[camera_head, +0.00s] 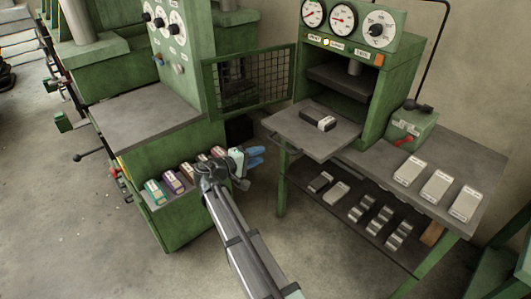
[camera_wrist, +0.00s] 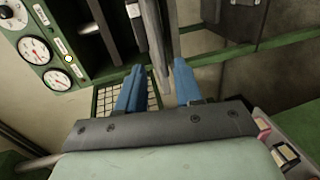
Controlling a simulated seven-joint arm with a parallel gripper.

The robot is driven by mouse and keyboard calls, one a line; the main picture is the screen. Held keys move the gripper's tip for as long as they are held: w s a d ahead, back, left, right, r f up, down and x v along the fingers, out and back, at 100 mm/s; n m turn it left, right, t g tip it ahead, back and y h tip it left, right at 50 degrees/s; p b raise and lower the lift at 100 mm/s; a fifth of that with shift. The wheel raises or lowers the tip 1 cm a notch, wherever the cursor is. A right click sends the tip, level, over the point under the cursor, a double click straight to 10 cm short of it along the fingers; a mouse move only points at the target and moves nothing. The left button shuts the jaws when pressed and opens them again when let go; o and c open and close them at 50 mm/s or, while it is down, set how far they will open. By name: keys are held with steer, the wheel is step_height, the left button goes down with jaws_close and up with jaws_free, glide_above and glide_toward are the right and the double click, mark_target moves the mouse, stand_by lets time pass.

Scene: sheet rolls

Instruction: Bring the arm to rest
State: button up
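My arm reaches up from the bottom of the head view. My gripper (camera_head: 255,157) has blue fingers and is in mid-air between the two green machines, pointing right. In the wrist view my gripper (camera_wrist: 158,88) has its two blue fingers apart with nothing held between them. The arm hides part of the left machine's front corner and some small boxes there.
The left green machine (camera_head: 180,215) has a row of small coloured boxes (camera_head: 173,182) on a ledge. The right machine has dials, a grey table (camera_head: 310,135) bearing a dark block (camera_head: 318,120), and a lower shelf. White blocks (camera_head: 437,187) lie at right. A mesh guard (camera_head: 250,80) stands between.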

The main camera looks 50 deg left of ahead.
steer(key=shift+s+r, duration=0.1)
steer(key=shift+s, duration=0.5)
